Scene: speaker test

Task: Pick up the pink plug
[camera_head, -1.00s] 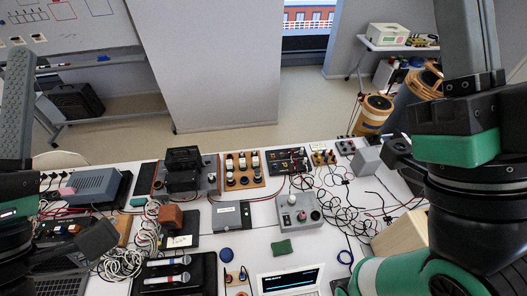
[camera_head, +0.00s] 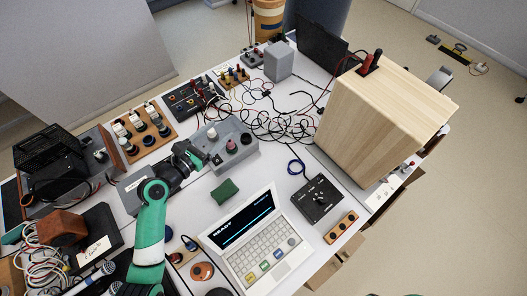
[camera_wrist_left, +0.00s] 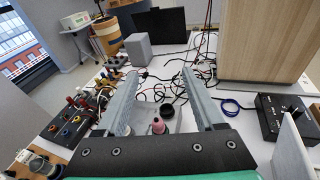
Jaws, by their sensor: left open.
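A small pink plug (camera_wrist_left: 158,126) shows low between my fingers in the left wrist view. In the head view a reddish-pink piece (camera_head: 232,147), seemingly the same plug, stands on a grey box (camera_head: 240,157) beside a black round part and a pale one. My left gripper (camera_head: 194,156) is at the left side of this box. Its two grey fingers (camera_wrist_left: 161,88) are spread wide with nothing held between them. I cannot tell the exact gap between the fingers and the plug. My right gripper is not in view.
A tangle of cables (camera_head: 272,122) lies behind and right of the box. A large wooden cabinet (camera_head: 365,125) stands at the right. A green block (camera_head: 224,191) and a white computer (camera_head: 262,250) are in front. Switch boards (camera_head: 145,133) stand at the left.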

